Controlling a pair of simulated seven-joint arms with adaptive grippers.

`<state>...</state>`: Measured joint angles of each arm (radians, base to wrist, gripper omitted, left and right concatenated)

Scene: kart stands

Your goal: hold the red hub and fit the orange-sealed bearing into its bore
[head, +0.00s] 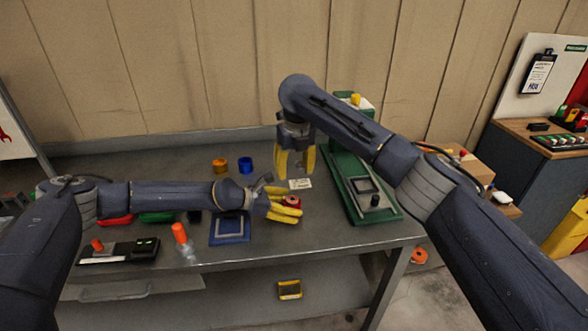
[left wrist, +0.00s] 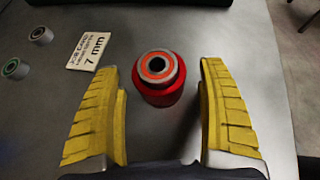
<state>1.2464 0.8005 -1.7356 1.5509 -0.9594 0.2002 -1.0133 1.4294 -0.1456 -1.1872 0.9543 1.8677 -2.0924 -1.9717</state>
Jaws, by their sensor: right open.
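The red hub (left wrist: 163,92) stands upright on the bench between the fingers of my left gripper (left wrist: 165,120) in the left wrist view. Those yellow fingers are spread, with a gap on each side of the hub. In the head view, the hub (head: 291,201) shows partly behind my left gripper (head: 286,207). The orange-sealed bearing (left wrist: 158,66) is at the hub's top, centred over the bore, with its grey rim visible; I cannot tell how deep it sits. My right gripper (head: 295,163) is open and points down behind the hub, apart from it.
A 7 mm job card (left wrist: 89,51) lies behind the hub. Two other small bearings lie left of it, one green-sealed (left wrist: 14,68), one brownish (left wrist: 41,35). An orange-yellow cylinder (head: 220,165) and a blue one (head: 245,165) stand farther back. A green press-like fixture (head: 365,190) stands right.

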